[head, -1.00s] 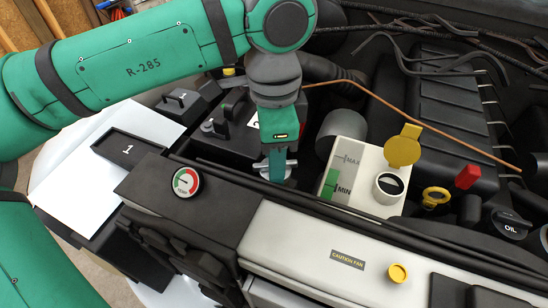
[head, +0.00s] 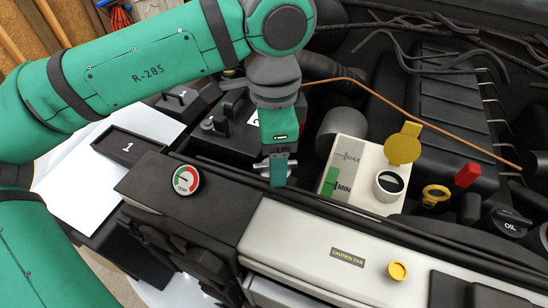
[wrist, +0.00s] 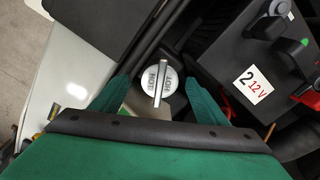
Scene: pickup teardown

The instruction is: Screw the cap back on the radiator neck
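The silver radiator cap (wrist: 148,78) is round, with a raised bar across it and dark lettering that seems to read HOT. It lies between and slightly ahead of the fingertips of my gripper (wrist: 160,88) in the wrist view. The fingers stand apart on either side, with a gap to the cap. In the head view my gripper (head: 278,170) points down at the rear edge of the front panel, and parts of the cap (head: 263,167) show beside the finger. The radiator neck is hidden under the cap, so I cannot tell how it is seated.
A coolant tank (head: 347,175) with a yellow flip lid (head: 403,147) stands to the right. The battery (wrist: 257,62) marked 2 12V is close by. A temperature gauge (head: 186,180) sits on the front panel.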

